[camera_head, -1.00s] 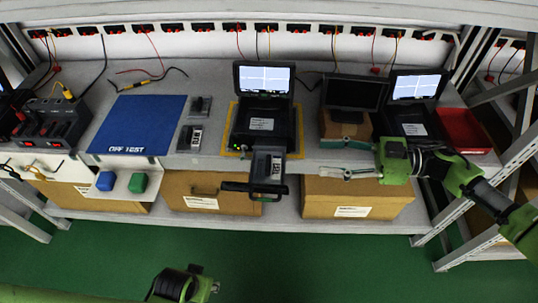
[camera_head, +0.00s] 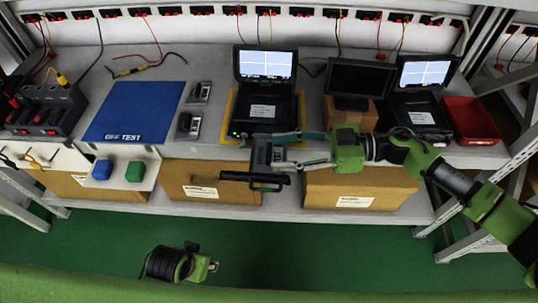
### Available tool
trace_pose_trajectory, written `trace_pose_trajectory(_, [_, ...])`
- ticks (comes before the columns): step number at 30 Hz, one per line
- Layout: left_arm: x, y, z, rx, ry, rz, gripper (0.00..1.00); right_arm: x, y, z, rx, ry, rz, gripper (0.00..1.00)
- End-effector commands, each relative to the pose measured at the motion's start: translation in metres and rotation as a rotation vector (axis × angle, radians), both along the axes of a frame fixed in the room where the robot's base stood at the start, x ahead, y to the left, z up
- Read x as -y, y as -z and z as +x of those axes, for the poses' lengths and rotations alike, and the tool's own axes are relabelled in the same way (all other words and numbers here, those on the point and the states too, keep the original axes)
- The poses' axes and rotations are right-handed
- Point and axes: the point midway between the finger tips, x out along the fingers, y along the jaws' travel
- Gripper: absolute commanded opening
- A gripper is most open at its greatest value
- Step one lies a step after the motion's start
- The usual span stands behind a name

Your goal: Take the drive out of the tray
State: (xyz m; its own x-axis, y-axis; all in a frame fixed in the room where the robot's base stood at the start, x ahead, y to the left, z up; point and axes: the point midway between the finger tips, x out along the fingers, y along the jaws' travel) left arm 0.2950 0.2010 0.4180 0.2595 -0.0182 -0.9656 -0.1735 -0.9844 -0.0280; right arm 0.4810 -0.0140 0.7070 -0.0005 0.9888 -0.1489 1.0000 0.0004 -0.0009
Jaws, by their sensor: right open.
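The drive (camera_head: 262,152) is a dark grey block lying in the tray (camera_head: 240,176), which is pulled out past the bench edge in front of the middle tester. The tray has a black handle bar at its front. My right gripper (camera_head: 287,151) comes in from the right and is open. One finger reaches across the back of the drive, and the other reaches toward its right side nearer the handle. I cannot tell whether they touch it. Part of my left arm (camera_head: 178,263) shows low in the view, away from the bench, and its jaw state is unclear.
The tester (camera_head: 265,108) with a lit screen stands behind the tray. Two small drive-like units (camera_head: 188,125) lie left of it, beside a blue mat (camera_head: 135,112). A dark monitor (camera_head: 360,78), another tester (camera_head: 420,112) and a red bin (camera_head: 474,122) stand right. Cardboard boxes (camera_head: 360,188) sit below.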

Motion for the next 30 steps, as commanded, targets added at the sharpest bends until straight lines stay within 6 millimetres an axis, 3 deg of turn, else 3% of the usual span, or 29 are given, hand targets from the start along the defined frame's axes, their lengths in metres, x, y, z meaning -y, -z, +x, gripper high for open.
trace_pose_trajectory(4, [0.0, -0.005, 0.0, 0.001, 0.0, 0.001, 0.4, -0.017, 0.003, 0.0, 0.002, -0.001, 0.0, 0.47])
trace_pose_trajectory(12, [0.0, -0.006, 0.0, 0.002, 0.0, 0.0, 0.4, -0.02, 0.003, 0.0, 0.001, 0.001, -0.001, 0.47])
trace_pose_trajectory(16, [0.0, -0.006, 0.0, 0.001, 0.0, 0.0, 0.4, -0.019, 0.003, 0.0, 0.001, 0.001, -0.001, 0.16])
trace_pose_trajectory(30, [0.0, -0.006, 0.0, 0.004, 0.0, -0.001, 0.4, -0.019, -0.004, 0.0, 0.002, 0.001, 0.0, 0.16])
